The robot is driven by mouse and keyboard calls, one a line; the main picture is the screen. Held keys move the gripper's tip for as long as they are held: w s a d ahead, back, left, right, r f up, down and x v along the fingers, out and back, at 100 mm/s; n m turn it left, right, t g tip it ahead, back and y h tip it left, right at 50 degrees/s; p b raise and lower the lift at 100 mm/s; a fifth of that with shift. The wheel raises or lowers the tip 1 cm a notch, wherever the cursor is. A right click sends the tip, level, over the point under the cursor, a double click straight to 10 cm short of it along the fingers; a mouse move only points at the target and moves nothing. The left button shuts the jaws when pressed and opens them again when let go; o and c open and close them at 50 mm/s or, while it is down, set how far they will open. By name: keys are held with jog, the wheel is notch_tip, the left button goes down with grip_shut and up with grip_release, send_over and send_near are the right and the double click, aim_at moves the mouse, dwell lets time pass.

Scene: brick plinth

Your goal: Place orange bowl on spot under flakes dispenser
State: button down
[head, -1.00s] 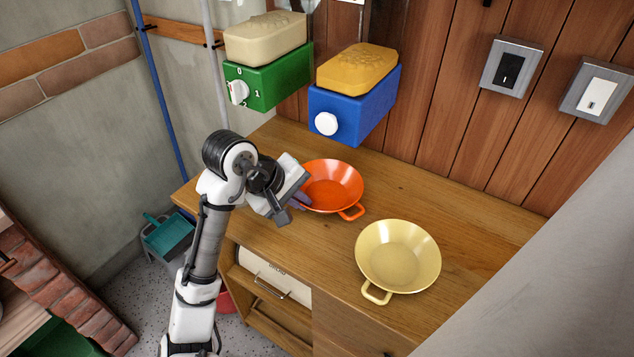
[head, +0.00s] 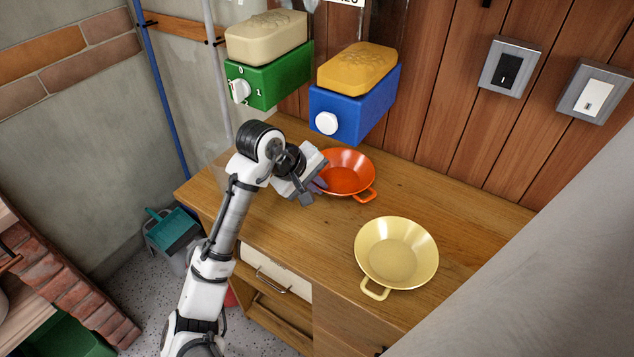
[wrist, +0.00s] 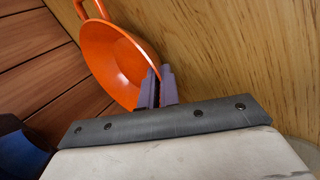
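The orange bowl (head: 347,178) is on or just above the wooden counter, in front of the blue dispenser; I cannot tell if it touches the wood. My gripper (head: 320,185) is at its left rim in the head view. In the wrist view, the purple fingers (wrist: 157,88) close around the rim of the orange bowl (wrist: 112,58). Two dispensers hang on the wall: a blue one (head: 350,113) with a yellow-orange top and white knob, and a green one (head: 275,80) with a cream top and numbered dial. I cannot read which is for flakes.
A yellow bowl (head: 397,252) stands on the counter (head: 455,215) at front right. Wall switches (head: 508,68) are at upper right. A drawer with a handle (head: 272,280) is below the counter. The counter below the green dispenser looks clear.

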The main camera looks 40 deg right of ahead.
jog(key=c, duration=1.6)
grip_release()
jog(key=shift+r, duration=0.1)
